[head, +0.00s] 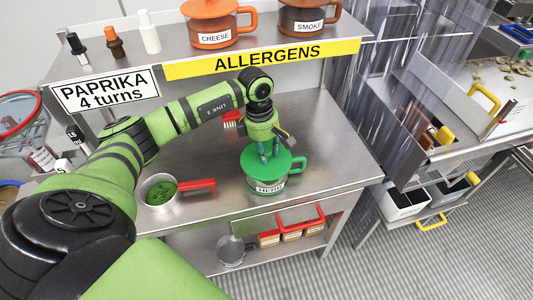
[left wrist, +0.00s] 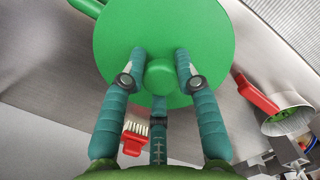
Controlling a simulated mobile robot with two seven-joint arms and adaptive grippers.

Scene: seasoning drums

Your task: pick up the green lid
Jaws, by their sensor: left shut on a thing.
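The green lid (head: 292,162) sits on a green drum (head: 294,177) with a side handle and a white label that seems to read HERBS. In the left wrist view the lid (left wrist: 165,28) is a large green disc with a round knob (left wrist: 160,77) in its middle. My left gripper (head: 268,155) is above the drum, pointing down. Its teal fingers (left wrist: 160,66) are around the knob and shut on it. No gap shows between lid and drum. The fingers partly hide the lid in the head view. My right gripper is not in view.
A metal scoop (head: 160,190) of green herbs with a red handle lies left of the drum. A red brush (head: 232,119) lies behind the gripper. Orange CHEESE (head: 216,25) and dark SMOKE (head: 301,20) drums stand on the shelf above. The counter right of the drum is clear.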

